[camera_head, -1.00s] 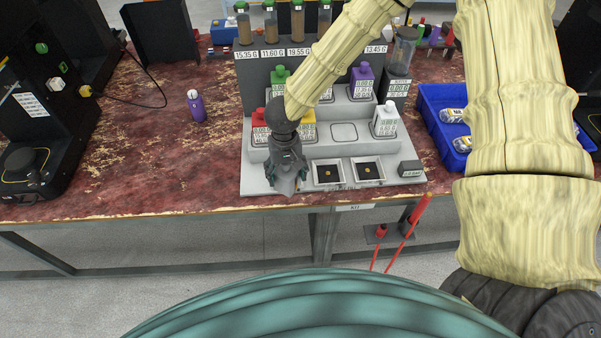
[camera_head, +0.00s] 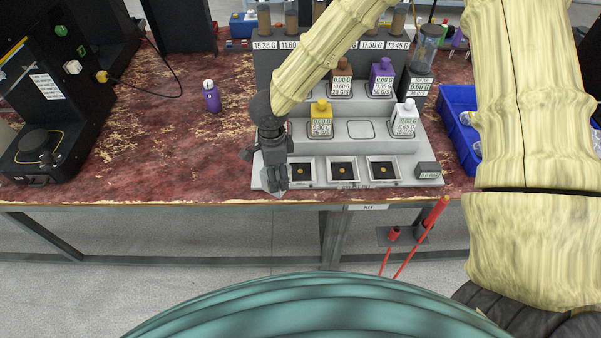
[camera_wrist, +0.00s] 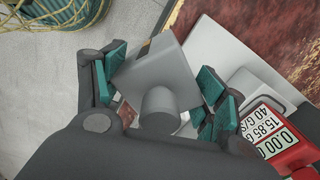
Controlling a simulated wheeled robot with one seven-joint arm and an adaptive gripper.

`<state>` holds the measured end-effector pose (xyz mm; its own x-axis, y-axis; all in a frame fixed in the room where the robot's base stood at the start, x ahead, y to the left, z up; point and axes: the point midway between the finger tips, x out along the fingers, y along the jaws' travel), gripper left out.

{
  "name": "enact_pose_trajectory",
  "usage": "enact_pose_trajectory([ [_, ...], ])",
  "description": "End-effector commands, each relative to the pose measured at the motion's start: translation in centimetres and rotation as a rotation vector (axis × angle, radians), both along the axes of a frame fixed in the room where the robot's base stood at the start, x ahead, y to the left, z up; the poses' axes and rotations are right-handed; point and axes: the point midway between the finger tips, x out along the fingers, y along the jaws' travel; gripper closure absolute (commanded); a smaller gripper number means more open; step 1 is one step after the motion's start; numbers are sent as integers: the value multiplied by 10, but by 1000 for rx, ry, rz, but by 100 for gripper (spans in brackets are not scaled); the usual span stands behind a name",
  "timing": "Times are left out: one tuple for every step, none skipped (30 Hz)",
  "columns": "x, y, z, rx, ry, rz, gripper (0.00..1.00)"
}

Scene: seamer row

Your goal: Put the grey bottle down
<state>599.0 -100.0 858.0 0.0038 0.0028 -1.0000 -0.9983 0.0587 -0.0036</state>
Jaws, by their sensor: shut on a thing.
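The grey bottle (camera_wrist: 152,72) fills the middle of the wrist view, its round cap (camera_wrist: 160,104) turned towards the camera. My gripper (camera_wrist: 157,88) is shut on it, with green pads on both sides. In the head view my gripper (camera_head: 275,172) points down at the front left corner of the grey stand (camera_head: 432,180), left of three small square trays (camera_head: 342,170). The bottle is mostly hidden there by the fingers. I cannot tell whether its base touches anything.
A red dispenser (camera_wrist: 278,132) is close to the fingers in the wrist view. Yellow (camera_head: 320,120), white (camera_head: 405,118), brown (camera_head: 341,80) and purple (camera_head: 381,78) bottles stand on the steps. A lone purple bottle (camera_head: 211,97) stands left. The table (camera_head: 150,150) is clear between.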

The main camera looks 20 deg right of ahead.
Motion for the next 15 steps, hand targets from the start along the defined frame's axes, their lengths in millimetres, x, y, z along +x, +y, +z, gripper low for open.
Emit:
enact_pose_trajectory([
  [0,4,-1,0,0,-64,62],
  [-1,6,-1,0,0,-108,62],
  [-1,8,-1,0,1,-168,62],
  [-2,11,-1,0,1,-213,62],
  [-2,13,-1,0,1,-257,62],
  [-3,15,-1,1,1,-316,62],
  [-3,18,-1,1,1,-360,62],
  [-3,20,0,2,2,-405,62],
  [-4,22,0,2,2,-464,62],
  [-4,24,0,2,2,-508,62],
  [-5,26,0,1,3,-553,62],
  [-6,29,0,1,4,-612,62],
  [-6,31,0,1,4,-653,62],
  [-7,32,0,1,4,-694,62],
  [-7,35,0,1,4,-745,62],
])
